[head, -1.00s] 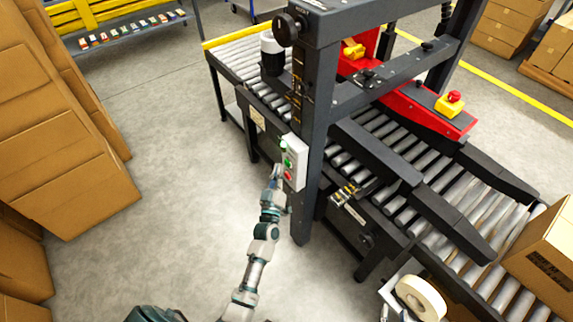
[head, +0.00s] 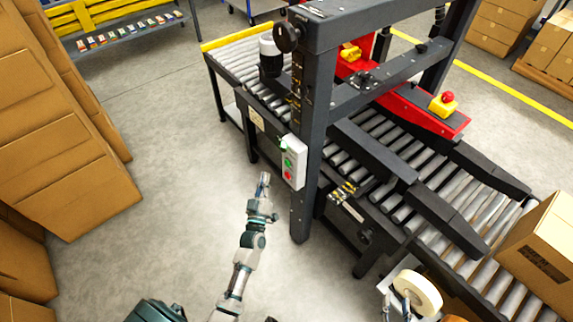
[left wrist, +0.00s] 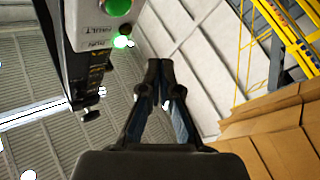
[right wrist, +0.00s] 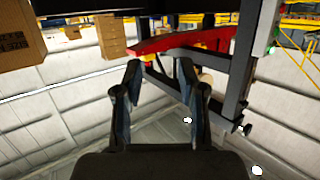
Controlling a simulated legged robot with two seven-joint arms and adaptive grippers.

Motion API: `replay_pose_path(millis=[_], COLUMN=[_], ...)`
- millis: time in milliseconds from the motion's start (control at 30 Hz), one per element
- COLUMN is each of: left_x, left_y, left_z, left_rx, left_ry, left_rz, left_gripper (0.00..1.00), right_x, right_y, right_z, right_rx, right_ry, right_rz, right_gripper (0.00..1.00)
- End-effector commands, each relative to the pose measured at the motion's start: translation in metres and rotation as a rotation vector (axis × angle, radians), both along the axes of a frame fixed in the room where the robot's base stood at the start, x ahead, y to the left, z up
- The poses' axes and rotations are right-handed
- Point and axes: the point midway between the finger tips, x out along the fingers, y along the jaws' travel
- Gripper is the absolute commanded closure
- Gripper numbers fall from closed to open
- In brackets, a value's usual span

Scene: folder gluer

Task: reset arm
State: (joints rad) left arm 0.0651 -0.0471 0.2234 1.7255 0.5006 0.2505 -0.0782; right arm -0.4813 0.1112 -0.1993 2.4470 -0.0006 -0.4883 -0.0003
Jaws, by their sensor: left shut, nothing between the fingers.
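The control box (head: 294,163) is a pale panel with green and red buttons on the dark machine post. My left gripper (head: 264,182) is shut and empty, left of the box and apart from it. In the left wrist view, its fingertips (left wrist: 160,66) meet, and part of the control box (left wrist: 113,18) shows at the upper left with a green button and a lit green lamp. In the right wrist view, my right gripper (right wrist: 159,75) is open with nothing between its fingers. In the head view it is hard to make out near the bottom edge.
The machine frame (head: 313,130) and roller conveyor (head: 420,170) fill the right side. A tape roll (head: 428,287) and a carton (head: 550,245) are at the lower right. Stacked cartons (head: 60,130) stand at the left. The floor (head: 175,130) between is clear.

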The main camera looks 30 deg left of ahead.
Motion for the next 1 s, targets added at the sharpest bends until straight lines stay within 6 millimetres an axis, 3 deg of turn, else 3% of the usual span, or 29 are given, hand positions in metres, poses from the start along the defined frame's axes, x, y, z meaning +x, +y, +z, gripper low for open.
replay_pose_path(millis=[433,567,667,767,867,1000], left_x=[0.000,0.000,-0.005,-0.029,-0.074,-0.162], left_y=[0.000,-0.013,-0.041,-0.078,-0.110,-0.140], left_z=[0.000,-0.015,-0.053,-0.115,-0.180,-0.255], left_rx=[0.000,0.014,0.047,0.089,0.137,0.199], left_ry=[0.001,0.075,0.245,0.497,0.762,1.116], left_rz=[0.000,-0.042,-0.135,-0.257,-0.372,-0.505], left_gripper=[1.00,1.00,1.00,1.00,1.00,1.00], right_x=[0.000,0.000,-0.002,-0.015,-0.039,-0.085], right_y=[0.000,0.000,-0.002,-0.008,-0.017,-0.032], right_z=[0.000,-0.017,-0.057,-0.115,-0.173,-0.240], right_rx=[0.000,-0.014,-0.046,-0.091,-0.134,-0.188], right_ry=[0.001,0.052,0.168,0.335,0.512,0.743], right_rz=[0.000,0.000,-0.002,-0.004,-0.008,-0.015], right_gripper=[0.60,0.60,0.60,0.60,0.60,0.60])
